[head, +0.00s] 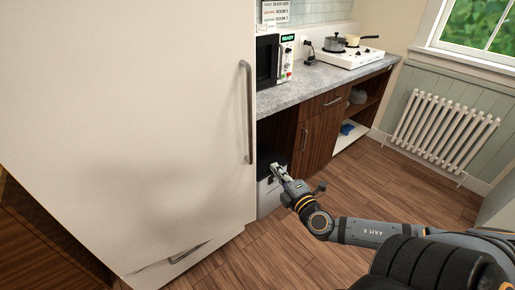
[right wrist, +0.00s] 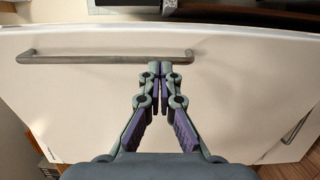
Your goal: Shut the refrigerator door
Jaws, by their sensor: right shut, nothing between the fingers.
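The white refrigerator door (head: 125,110) fills the left of the head view. Its long grey vertical handle (head: 249,112) runs along the right edge. My right gripper (head: 275,168) shows just right of that edge, a little below the handle's lower end. In the right wrist view the door face (right wrist: 225,105) spans the picture, with its handle (right wrist: 80,57) lying crosswise. My right gripper's fingertips (right wrist: 158,70) are together and empty, overlapping the picture near the handle's right end. I cannot tell whether they touch the door, nor how far it stands open. My left gripper is out of view.
A lower front panel with a handle (head: 187,253) sits below the door. A grey counter (head: 310,87) holds a microwave (head: 272,60) and a white stove (head: 349,55) with pots. A white radiator (head: 440,132) stands at the right wall. The wooden floor (head: 400,185) is clear.

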